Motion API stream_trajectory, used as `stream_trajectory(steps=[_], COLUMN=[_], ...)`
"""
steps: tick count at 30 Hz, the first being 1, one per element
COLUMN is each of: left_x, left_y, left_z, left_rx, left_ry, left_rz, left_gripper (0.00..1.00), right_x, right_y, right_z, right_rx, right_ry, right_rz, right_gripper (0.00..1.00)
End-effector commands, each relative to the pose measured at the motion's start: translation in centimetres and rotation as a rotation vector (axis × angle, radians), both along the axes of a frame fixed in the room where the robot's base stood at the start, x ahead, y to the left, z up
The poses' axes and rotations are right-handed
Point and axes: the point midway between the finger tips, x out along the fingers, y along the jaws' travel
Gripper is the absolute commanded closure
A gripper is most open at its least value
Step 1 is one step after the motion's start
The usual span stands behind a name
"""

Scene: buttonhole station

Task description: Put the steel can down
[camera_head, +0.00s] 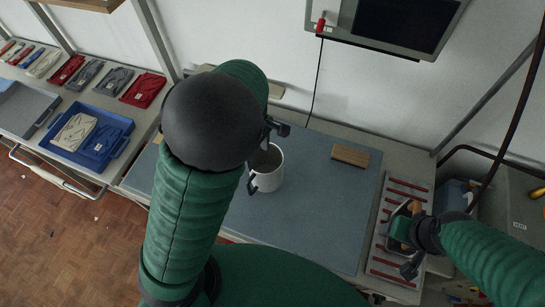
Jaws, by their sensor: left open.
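The steel can (268,179) is a pale grey, open-topped cylinder over the blue-grey mat (325,215). It appears to stand upright on the mat, though its base is partly hard to see. My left gripper (265,157) is open, with one dark finger at the can's upper edge and the other at its left side. My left arm hides the area left of the can. My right gripper (408,238) is over the red-striped tray at the right. Its jaws are dark and partly hidden, with a brownish thing by them.
A wooden block (350,156) lies on the mat behind and right of the can. The red-striped tray (422,192) lies right of the mat. A screen (402,22) hangs on the wall. A blue tray (67,152) and folded cloths (143,90) are at the left.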

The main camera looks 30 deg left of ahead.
Motion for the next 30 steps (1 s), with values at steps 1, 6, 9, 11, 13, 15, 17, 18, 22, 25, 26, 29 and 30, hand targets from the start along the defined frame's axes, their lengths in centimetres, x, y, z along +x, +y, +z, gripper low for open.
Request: stream_trajectory(steps=[1, 6, 9, 11, 13, 15, 17, 18, 22, 25, 26, 29, 30], left_x=[-0.3, -0.4, 0.0, 0.1, 0.1, 0.2, 0.2, 0.2, 0.4, 0.4, 0.3, 0.5, 0.5], left_y=[0.3, 0.5, 0.2, 0.0, -0.1, -0.3, -0.4, -0.2, 0.4, 0.5, 0.6, 0.7, 0.7], left_z=[-1.0, -5.4, -8.1, -9.4, -10.5, -11.1, -11.6, -12.1, -14.3, -15.9, -16.2, -16.5, -16.6], left_rx=[0.0, 0.0, 0.003, 0.004, 0.004, 0.005, 0.006, 0.007, 0.005, 0.004, 0.003, 0.001, 0.001], left_ry=[0.005, 0.008, 0.01, 0.01, 0.01, 0.007, 0.008, 0.008, 0.009, 0.005, 0.007, 0.005, 0.005], left_rz=[0.004, 0.005, 0.003, 0.002, 0.0, -0.001, -0.002, -0.001, 0.002, 0.0, 0.0, -0.001, -0.002], left_gripper=[0.34, 0.34, 0.34, 0.34, 0.34, 0.34, 0.34, 0.34, 0.34, 0.34, 0.34, 0.34, 0.34], right_x=[-0.2, 0.0, 0.4, 0.5, 0.6, 0.6, 0.6, 0.6, 0.6, 0.6, 0.6, 0.6, 0.6], right_y=[0.2, 0.2, 0.0, -0.2, -0.3, -0.3, -0.3, -0.3, -0.3, -0.3, -0.3, -0.2, -0.2], right_z=[-0.1, -0.3, -0.6, -0.7, -0.7, -0.7, -0.5, -0.3, 0.6, 0.5, 0.5, 0.5, 0.5], right_rx=[-0.002, -0.002, 0.001, 0.003, 0.003, 0.003, 0.003, 0.003, 0.003, 0.003, 0.003, 0.003, 0.003], right_ry=[0.0, -0.001, 0.002, 0.004, 0.003, 0.003, 0.003, 0.003, 0.002, 0.002, 0.002, 0.002, 0.002], right_rz=[0.003, 0.005, 0.003, 0.003, 0.003, 0.003, 0.003, 0.003, 0.003, 0.003, 0.003, 0.003, 0.003], right_gripper=[0.34, 0.34, 0.34, 0.34, 0.34, 0.34, 0.34, 0.34, 0.34, 0.34, 0.34, 0.34, 0.34])
